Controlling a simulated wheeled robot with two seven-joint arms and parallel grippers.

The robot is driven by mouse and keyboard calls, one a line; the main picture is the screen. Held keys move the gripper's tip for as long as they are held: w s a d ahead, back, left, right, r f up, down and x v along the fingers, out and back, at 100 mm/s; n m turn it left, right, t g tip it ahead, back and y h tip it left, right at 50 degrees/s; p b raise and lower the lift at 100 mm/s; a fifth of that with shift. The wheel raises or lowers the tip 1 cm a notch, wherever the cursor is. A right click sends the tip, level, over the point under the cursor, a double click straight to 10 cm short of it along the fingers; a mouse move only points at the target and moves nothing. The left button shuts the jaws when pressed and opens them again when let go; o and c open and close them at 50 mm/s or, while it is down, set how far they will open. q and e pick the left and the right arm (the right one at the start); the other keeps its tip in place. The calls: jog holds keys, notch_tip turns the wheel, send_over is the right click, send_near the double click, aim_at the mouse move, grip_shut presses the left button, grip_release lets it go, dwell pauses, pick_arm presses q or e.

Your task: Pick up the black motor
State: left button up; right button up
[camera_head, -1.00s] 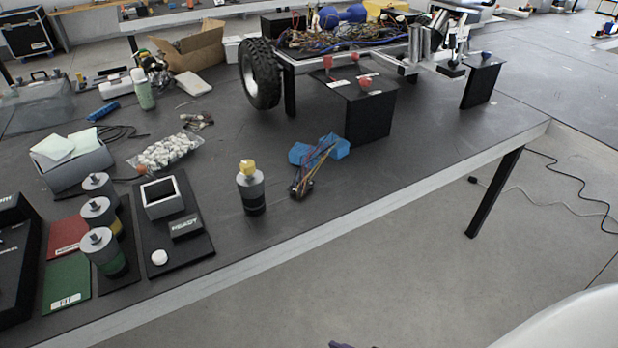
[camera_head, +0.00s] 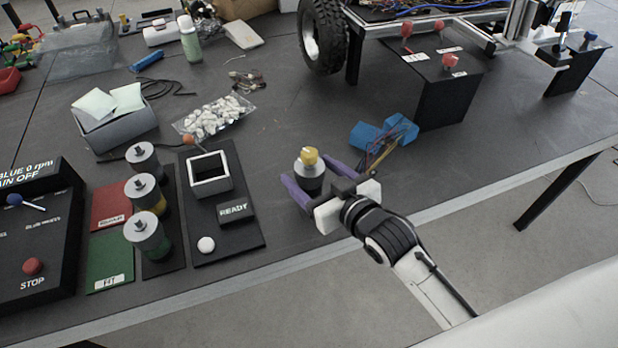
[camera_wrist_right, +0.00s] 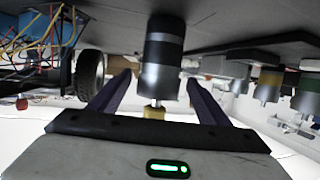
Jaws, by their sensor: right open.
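The black motor (camera_head: 311,175), a dark cylinder with a grey upper part and a yellow top piece, stands upright on the table near its front edge. My right gripper (camera_head: 292,178) is open, with its purple fingers on either side of the motor; whether they touch it cannot be told. In the right wrist view, which looks upside down, the motor (camera_wrist_right: 163,65) sits between the two spread fingers (camera_wrist_right: 155,92). The motor's lower part is partly hidden by the gripper in the head view. My left gripper is not in view.
Several grey-topped motors (camera_head: 147,236) stand in a rack at left, beside a black board with a white square box (camera_head: 209,174) and a READY sign (camera_head: 236,209). Blue blocks with wires (camera_head: 384,138) lie just right of the gripper. A wheeled chassis (camera_head: 325,35) stands behind.

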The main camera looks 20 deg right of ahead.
aim_at(300, 161)
jog(key=x, duration=0.5)
grip_shut()
jog(key=shift+w+r, duration=0.1)
jog(key=shift+r, duration=0.3)
